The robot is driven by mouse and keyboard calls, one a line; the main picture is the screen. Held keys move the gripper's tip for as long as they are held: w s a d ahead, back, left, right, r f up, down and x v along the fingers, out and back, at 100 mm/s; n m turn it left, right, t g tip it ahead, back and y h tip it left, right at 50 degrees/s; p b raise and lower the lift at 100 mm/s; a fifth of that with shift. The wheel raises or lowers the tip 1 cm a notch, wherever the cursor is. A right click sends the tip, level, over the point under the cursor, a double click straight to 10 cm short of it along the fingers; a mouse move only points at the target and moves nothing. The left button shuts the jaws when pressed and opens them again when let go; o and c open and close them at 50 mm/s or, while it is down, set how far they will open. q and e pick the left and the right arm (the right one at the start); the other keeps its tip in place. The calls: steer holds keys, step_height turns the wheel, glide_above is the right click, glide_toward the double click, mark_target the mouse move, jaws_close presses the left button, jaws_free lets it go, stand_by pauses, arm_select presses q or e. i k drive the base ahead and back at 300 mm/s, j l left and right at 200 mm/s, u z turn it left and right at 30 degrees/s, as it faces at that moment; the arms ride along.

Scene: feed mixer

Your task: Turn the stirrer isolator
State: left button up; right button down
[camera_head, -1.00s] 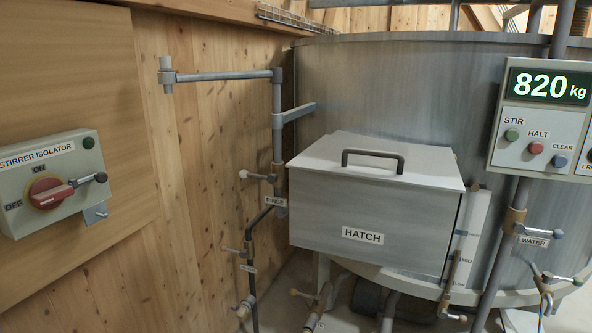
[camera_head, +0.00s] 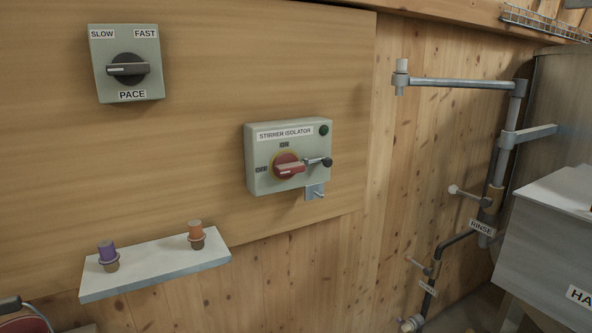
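The stirrer isolator (camera_head: 256,181) is a pale grey-green box on the wooden wall panel, in the middle of the head view. Its red rotary handle (camera_head: 289,170) sits on a yellow ring and points right, away from the OFF label at left; the ON label is above it. A small metal lever with a black knob (camera_head: 327,162) reaches out beside the handle's right end; I cannot tell whether they touch. A dark green lamp (camera_head: 323,130) is at the box's top right. A metal bracket (camera_head: 314,192) hangs below. Neither gripper is in view.
A PACE selector box (camera_head: 129,87) is at upper left. A white shelf (camera_head: 155,273) below it holds a purple-topped piece (camera_head: 107,254) and an orange-topped piece (camera_head: 195,233). Grey rinse pipework (camera_head: 460,84) and the hatch box (camera_head: 545,245) stand at right.

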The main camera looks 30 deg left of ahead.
mark_target(286, 165)
steer(key=u, duration=1)
